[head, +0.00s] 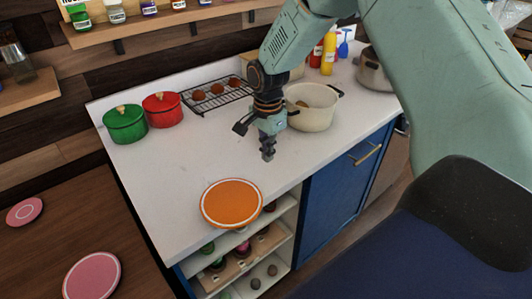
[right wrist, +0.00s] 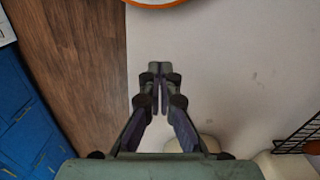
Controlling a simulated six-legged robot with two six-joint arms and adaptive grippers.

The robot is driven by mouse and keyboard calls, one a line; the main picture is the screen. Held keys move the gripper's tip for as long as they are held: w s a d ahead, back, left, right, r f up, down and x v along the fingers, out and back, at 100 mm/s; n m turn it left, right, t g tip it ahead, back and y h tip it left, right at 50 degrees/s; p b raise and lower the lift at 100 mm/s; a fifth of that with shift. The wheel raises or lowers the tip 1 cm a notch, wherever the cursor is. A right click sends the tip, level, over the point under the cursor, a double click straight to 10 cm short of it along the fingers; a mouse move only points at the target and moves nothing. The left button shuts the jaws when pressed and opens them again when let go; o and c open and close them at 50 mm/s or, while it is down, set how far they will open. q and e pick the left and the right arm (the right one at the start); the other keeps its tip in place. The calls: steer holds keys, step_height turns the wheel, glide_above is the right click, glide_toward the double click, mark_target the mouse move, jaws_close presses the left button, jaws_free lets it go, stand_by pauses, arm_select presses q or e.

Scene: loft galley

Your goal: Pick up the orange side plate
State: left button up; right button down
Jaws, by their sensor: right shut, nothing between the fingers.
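The orange side plate (head: 231,204) has a pale ring near its rim. It lies flat on the white counter, close to the front edge, in the head view. Part of its rim (right wrist: 155,3) shows at the top edge of the right wrist view; the rest is cut off there. My right gripper (head: 268,156) points down above the counter, up and to the right of the plate in the head view, apart from it. In the right wrist view its fingers (right wrist: 160,95) are together and empty. My left gripper is not in view.
A cream pot (head: 312,107) stands behind my right gripper. A wire rack (head: 217,96) with round brown items and green (head: 125,124) and red (head: 162,110) lidded pots stand further back. Open shelves lie below the plate's edge. Pink plates (head: 92,276) lie on the wooden surface at left.

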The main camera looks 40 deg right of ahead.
mark_target(248, 186)
steer(key=f, duration=0.6)
steer(key=shift+a+f, duration=0.2)
steer(key=shift+f, duration=0.15)
steer(key=shift+a+f, duration=0.1)
steer(key=shift+a, duration=0.25)
steer(key=a, duration=0.1)
steer(key=a+p, duration=0.1)
steer(key=shift+s+a, duration=0.35)
steer(key=shift+a+r, duration=0.2)
steer(key=shift+a, duration=0.3)
steer(key=shift+d+f, duration=0.2)
steer(key=shift+d, duration=0.25)
steer(key=shift+a, duration=0.1)
steer(key=a, duration=0.4)
steer(key=shift+s+r+p, duration=0.2)
steer(key=shift+s+p, duration=0.15)
steer(key=shift+d+f, duration=0.2)
steer(key=shift+d, duration=0.2)
